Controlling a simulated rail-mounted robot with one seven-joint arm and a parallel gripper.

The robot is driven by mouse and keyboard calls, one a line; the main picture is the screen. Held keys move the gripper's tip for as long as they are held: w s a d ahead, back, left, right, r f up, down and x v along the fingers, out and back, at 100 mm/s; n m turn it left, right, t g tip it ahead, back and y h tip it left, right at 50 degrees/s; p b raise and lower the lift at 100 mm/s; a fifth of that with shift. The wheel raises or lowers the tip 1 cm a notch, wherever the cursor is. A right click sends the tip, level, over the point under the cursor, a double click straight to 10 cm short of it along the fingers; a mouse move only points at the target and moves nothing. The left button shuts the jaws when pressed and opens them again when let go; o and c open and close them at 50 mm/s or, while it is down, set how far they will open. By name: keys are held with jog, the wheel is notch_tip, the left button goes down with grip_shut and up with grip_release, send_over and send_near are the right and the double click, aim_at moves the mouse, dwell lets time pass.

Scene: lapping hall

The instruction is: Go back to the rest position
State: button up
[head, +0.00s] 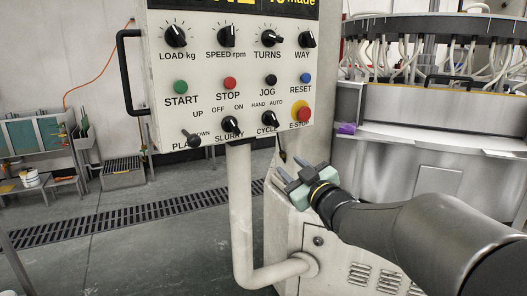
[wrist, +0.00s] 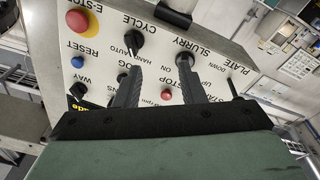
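My gripper (head: 285,172) is in front of the machine, below the lower right corner of the control panel (head: 205,100). Its two fingers are apart in the wrist view (wrist: 160,78), with nothing seen between them. The panel faces the wrist camera and looks upside down there. The CYCLE knob (head: 267,119) and SLURRY knob (head: 231,125) sit on its lower row. The PLATE lever (head: 191,138) is at lower left. The red E-STOP button (head: 304,114) is above and right of my gripper. I see no contact with the panel, though depth is hard to judge.
A bent pipe (head: 240,215) carries the panel beside a grey cabinet (head: 310,245). A large round machine (head: 435,28) stands at right. Open floor with a drain grate (head: 120,215) lies left.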

jog(key=s+d+f+m+g+h+p, duration=0.7)
jog(key=s+f+m+g+h, duration=0.15)
jog(key=s, duration=0.35)
jog(key=s+a+f+m+g+p, duration=0.1)
jog(key=s+g+p, duration=0.4)
jog(key=s, duration=1.5)
notch_tip(320, 180, down, 2)
jog(key=a+g, duration=0.1)
jog(key=g, duration=0.2)
jog(key=shift+s+g, duration=0.3)
jog(key=shift+g, duration=0.05)
jog(key=shift+a+y, duration=0.1)
jog(key=shift+y, duration=0.15)
